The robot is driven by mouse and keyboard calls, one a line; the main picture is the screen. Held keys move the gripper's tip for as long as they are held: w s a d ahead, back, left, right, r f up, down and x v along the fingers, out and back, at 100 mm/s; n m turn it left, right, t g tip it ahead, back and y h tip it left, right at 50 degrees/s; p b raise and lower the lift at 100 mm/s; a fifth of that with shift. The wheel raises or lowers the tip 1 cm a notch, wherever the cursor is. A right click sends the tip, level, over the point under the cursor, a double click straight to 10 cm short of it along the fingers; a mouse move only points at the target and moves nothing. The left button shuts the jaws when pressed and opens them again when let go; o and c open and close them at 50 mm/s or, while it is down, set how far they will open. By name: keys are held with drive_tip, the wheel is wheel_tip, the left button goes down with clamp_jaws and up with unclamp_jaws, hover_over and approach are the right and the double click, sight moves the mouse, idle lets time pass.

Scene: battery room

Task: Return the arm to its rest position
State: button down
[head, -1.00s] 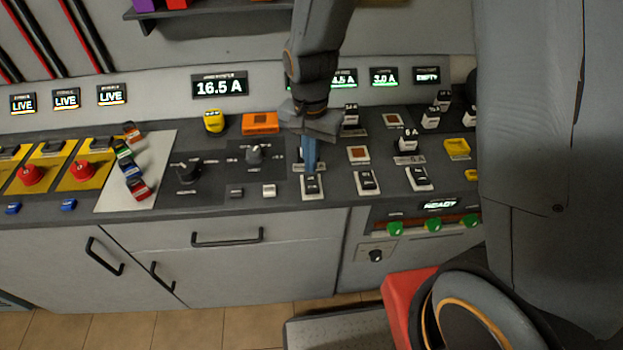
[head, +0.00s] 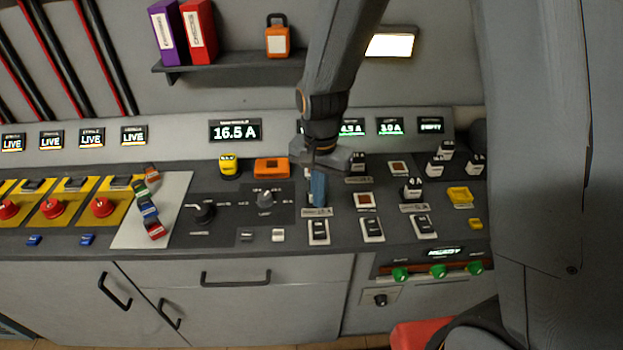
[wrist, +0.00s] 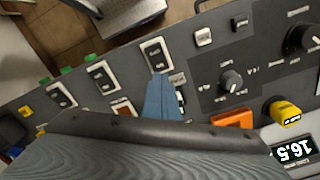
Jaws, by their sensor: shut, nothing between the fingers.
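My gripper (head: 319,190) hangs from my arm above the dark control panel (head: 215,238), its blue fingers pointing down and shut with nothing between them. In the head view the fingertips are just behind the left rocker switch (head: 318,231). That switch also shows in the wrist view (wrist: 156,54), just beyond the blue fingertips (wrist: 160,88). I cannot tell the exact height of the tips, but they look apart from the switch. The gripper body hides part of the panel behind it.
A shelf (head: 225,67) with binders and an orange padlock-like item (head: 278,38) is on the wall. A black rotary knob (head: 201,211), an orange block (head: 271,168) and a yellow block (head: 228,166) stand left of the gripper. Black-and-white plugs (head: 412,188) stand to the right.

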drive_tip(key=s+d+r+n+t+b, duration=0.1)
drive_tip(key=s+d+n+b, duration=0.5)
drive_tip(key=d, duration=0.6)
drive_tip(key=shift+s+d+b, duration=0.3)
drive_tip(key=shift+s+b, duration=0.2)
drive_tip(key=shift+s, duration=0.35)
